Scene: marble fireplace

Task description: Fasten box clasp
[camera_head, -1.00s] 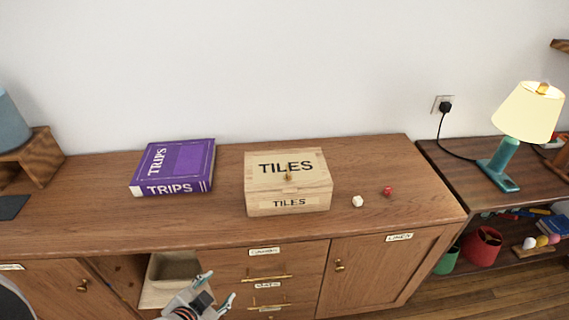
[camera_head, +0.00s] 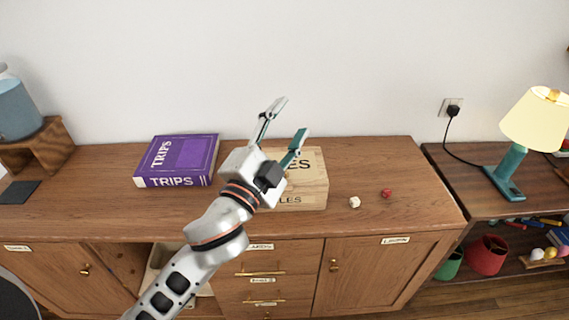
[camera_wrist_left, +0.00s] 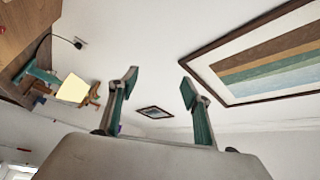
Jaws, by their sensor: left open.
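The light wooden box (camera_head: 312,180), lettered TILES, sits on the wooden sideboard. My left arm covers its left part in the head view. The brass clasp is hidden behind my gripper. My left gripper (camera_head: 288,118) is open and empty, raised in front of and over the box, its fingers pointing up and to the right. In the left wrist view the two open fingers (camera_wrist_left: 159,84) point at the wall, with nothing between them. My right gripper is not in view.
A purple TRIPS box (camera_head: 178,160) lies left of the wooden box. A white die (camera_head: 354,202) and a red die (camera_head: 387,193) lie to the right. A lamp (camera_head: 536,122) stands on the side table.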

